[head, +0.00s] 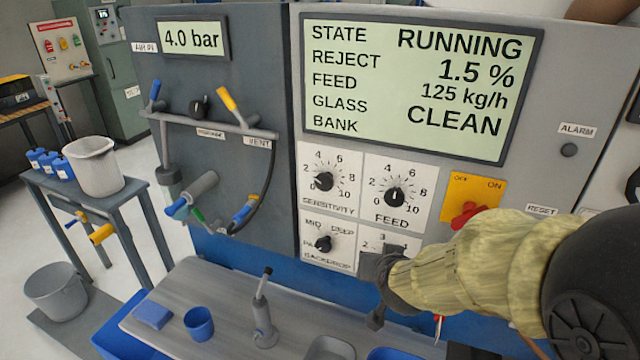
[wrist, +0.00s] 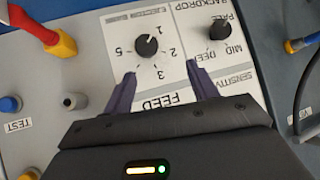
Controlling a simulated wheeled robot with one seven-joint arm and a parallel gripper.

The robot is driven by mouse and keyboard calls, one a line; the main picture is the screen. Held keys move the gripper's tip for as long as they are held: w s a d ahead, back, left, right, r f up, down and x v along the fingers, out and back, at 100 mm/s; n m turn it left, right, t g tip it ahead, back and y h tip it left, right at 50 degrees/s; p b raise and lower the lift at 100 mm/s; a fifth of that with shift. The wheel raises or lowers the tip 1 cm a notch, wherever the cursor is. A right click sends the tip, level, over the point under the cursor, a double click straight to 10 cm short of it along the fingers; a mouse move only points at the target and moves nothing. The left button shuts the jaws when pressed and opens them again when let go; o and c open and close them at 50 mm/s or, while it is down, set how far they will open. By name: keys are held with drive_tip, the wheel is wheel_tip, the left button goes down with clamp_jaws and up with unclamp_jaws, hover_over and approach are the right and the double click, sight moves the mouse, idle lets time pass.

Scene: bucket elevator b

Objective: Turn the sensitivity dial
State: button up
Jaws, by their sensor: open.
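The sensitivity dial (head: 323,181) is a black knob on a white plate scaled 0 to 10, below the display at the panel's left. Its pointer is too small to read surely. In the wrist view, only part of the sensitivity plate's label (wrist: 236,82) shows, upside down; my gripper's body hides the knob. My gripper (head: 380,268) is in front of the lower right dial plate, below and right of the sensitivity dial and apart from it. In the wrist view, the two fingers of my gripper (wrist: 161,72) are spread with nothing between them.
The feed dial (head: 394,196) is right of the sensitivity dial, and the backdrop dial (head: 323,243) below it. The ejection bank dial (wrist: 147,46) is just beyond my fingertips. A red switch (head: 467,214) sits at the right. A bench (head: 200,290) with a blue cup (head: 199,323) lies below.

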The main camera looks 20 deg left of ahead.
drive_tip(key=w+a+r+t, duration=0.1)
drive_tip(key=a+r+t, duration=0.15)
drive_tip(key=a, duration=0.35)
drive_tip(key=m+t+h, duration=0.1)
drive_tip(key=t+h, duration=0.1)
drive_tip(key=t, duration=0.3)
approach(323, 182)
drive_tip(key=s+f, duration=0.3)
drive_tip(key=s, duration=0.1)
drive_tip(key=s+a+r+m+h, duration=0.1)
drive_tip(key=s+a+r+h, duration=0.1)
drive_tip(key=s, duration=0.3)
drive_tip(key=shift+t, duration=0.35)
drive_tip(key=shift+d+r, duration=0.1)
drive_tip(key=shift+r, duration=0.05)
drive_tip(key=w+p, duration=0.1)
drive_tip(key=w, duration=0.4)
drive_tip(key=w+d+p, duration=0.1)
drive_tip(key=w, duration=0.5)
drive_tip(key=w+p, duration=0.1)
drive_tip(key=w, duration=0.5)
drive_tip(key=shift+w+d, duration=0.2)
drive_tip(key=shift+d, duration=0.05)
drive_tip(key=shift+c, duration=0.2)
